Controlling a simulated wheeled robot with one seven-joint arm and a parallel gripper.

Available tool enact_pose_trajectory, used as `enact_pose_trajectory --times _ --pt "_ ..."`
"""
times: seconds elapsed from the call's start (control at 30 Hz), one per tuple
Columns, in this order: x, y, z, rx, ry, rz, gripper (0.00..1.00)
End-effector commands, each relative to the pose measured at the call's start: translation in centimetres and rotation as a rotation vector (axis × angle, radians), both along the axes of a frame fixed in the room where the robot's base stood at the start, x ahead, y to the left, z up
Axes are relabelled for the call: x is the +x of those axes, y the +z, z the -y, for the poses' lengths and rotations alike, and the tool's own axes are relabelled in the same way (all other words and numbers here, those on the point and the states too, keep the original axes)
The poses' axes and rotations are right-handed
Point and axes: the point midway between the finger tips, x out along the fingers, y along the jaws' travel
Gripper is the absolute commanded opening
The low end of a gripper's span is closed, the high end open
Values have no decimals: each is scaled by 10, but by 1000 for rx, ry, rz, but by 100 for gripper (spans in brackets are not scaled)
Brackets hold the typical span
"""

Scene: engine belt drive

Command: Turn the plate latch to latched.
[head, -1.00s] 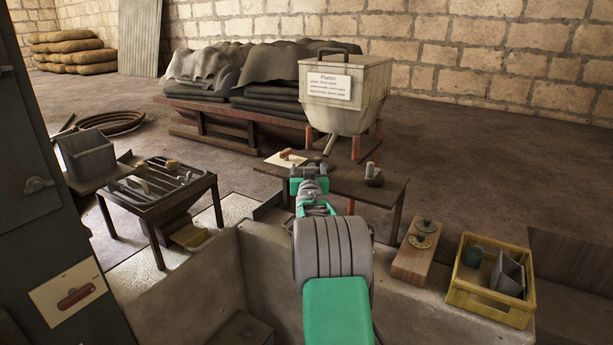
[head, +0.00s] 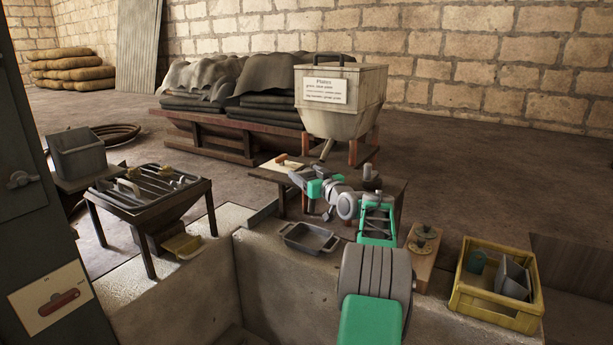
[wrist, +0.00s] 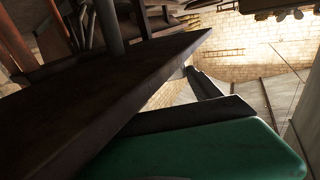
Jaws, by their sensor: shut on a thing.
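I cannot tell for sure which part is the plate latch. A grey turn-handle (head: 22,180) sits on the dark cabinet at the far left. A small orange piece (head: 283,159) lies on a pale plate on the low dark table (head: 268,174). My gripper (head: 297,179) is over that table's front side, pointing left, below the bin's spout. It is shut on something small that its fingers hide. In the wrist view a green and dark finger (wrist: 200,145) fills the bottom, close to a dark board (wrist: 110,90); a dark bar (wrist: 204,84) shows beyond the finger.
A bin labelled "Plates" (head: 345,115) stands behind the table. A grey tray (head: 310,238) lies on the ledge in front. A slotted stand (head: 150,190) is at left. A wooden block with knobs (head: 421,262) and a yellow crate (head: 490,308) are at right.

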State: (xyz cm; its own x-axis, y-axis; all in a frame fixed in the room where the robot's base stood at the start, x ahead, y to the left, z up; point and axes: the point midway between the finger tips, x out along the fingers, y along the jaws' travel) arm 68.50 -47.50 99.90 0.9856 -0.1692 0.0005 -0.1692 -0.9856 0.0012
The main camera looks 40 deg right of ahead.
Motion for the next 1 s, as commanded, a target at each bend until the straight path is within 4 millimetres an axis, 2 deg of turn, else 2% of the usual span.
enact_pose_trajectory --times 0.23,0.27,0.5,0.8,0.87,1.0 --pt "0 1 1 1 -3 1 32" --pt "0 1 1 1 -3 1 73" --pt "0 1 0 1 -2 1 93" --pt "-3 0 0 0 -2 0 94" --pt "-10 1 0 0 -4 1 94" --pt "-38 1 -5 0 -5 0 94"
